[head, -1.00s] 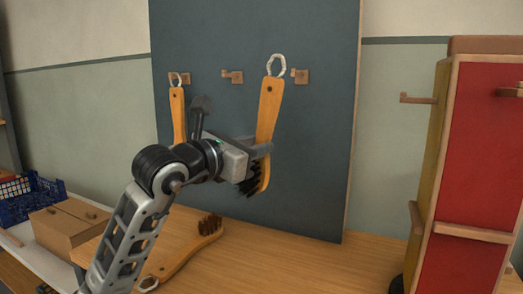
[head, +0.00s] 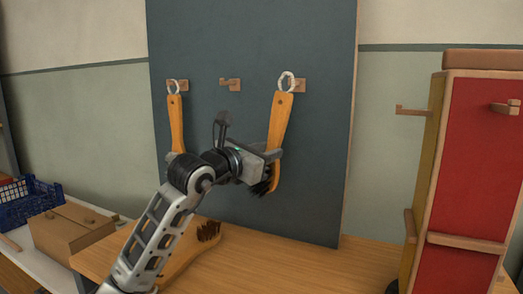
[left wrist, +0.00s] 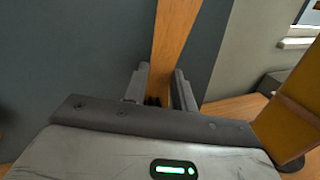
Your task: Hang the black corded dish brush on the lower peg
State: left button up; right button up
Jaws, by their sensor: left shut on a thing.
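My left gripper (head: 268,160) is shut on a wooden-handled brush (head: 281,122) with dark bristles and a pale cord loop (head: 287,81). It grips the lower handle, near the bristles, and the brush is nearly upright with its loop on top. The loop overlaps the right peg (head: 299,86) of the blue-grey board in the picture; I cannot tell whether it is around it. In the left wrist view the handle (left wrist: 174,40) stands between the fingers. The red cabinet's side has an upper peg (head: 412,110) and a lower peg (head: 409,226), both bare. My right gripper is out of view.
A similar brush (head: 175,122) hangs on the board's left peg; the middle peg (head: 230,84) is bare. Another brush (head: 190,251) lies on the wooden table (head: 300,265), partly behind my arm. A cardboard box (head: 70,235) and blue crate (head: 30,204) stand at left.

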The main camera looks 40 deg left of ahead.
pick_arm(q)
jog(key=shift+w+a, duration=0.25)
jog(key=shift+w, duration=0.7)
jog(key=shift+w+a+p, duration=0.1)
jog(key=shift+w+p, duration=0.3)
jog(key=shift+w, duration=0.1)
jog(key=shift+w+a+f, duration=0.1)
jog(key=shift+w+f, duration=0.3)
jog(key=shift+w, duration=0.15)
jog(key=o, duration=1.1)
